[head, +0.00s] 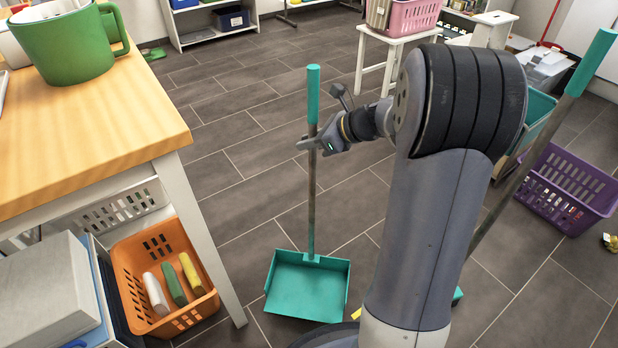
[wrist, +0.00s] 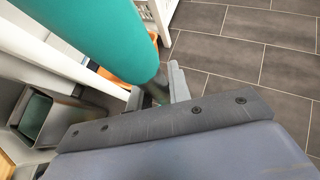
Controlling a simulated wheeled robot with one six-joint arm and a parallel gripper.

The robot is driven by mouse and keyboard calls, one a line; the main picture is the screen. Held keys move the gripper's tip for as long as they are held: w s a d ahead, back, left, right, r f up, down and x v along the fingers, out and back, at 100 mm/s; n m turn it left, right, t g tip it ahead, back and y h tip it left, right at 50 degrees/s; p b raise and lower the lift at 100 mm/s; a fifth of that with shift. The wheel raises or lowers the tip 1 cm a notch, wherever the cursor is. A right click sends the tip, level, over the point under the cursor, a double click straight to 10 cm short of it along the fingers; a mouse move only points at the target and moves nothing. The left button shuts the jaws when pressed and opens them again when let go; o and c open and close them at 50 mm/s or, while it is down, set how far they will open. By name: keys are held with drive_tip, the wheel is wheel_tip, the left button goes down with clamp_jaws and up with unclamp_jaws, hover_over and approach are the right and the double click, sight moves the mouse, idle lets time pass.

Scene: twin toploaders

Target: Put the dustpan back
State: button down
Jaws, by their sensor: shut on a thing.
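The dustpan (head: 308,286) is teal, with a long grey handle and a teal grip at the top. It stands upright in the head view, its pan at or just above the floor; I cannot tell if it touches. My gripper (head: 312,143) is shut on the handle just below the teal grip. In the wrist view the teal grip of the dustpan (wrist: 105,35) crosses the upper left, and the handle passes between the fingers of my gripper (wrist: 163,88).
A wooden table (head: 130,120) with a green mug (head: 65,48) is at left, an orange basket (head: 135,262) below it. Another teal-gripped pole (head: 592,62) leans at right, near a purple basket (head: 568,190). A white stool (head: 392,38) holds a pink basket (head: 412,17). The middle floor is clear.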

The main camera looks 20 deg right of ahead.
sight(311, 161)
wheel_tip(311, 161, down, 7)
drive_tip(key=b, duration=0.2)
drive_tip(key=shift+r+b, duration=0.15)
drive_tip(key=shift+b, duration=0.15)
drive_tip(key=c, duration=1.3)
unclamp_jaws()
drive_tip(key=shift+s+d+r, duration=0.1)
drive_tip(key=shift+r, duration=0.05)
drive_tip(key=p+v, duration=0.4)
drive_tip(key=v, duration=0.7)
drive_tip(key=shift+s+d+r+p, duration=0.1)
drive_tip(key=shift+s+d+p, duration=0.1)
drive_tip(key=shift+p, duration=0.1)
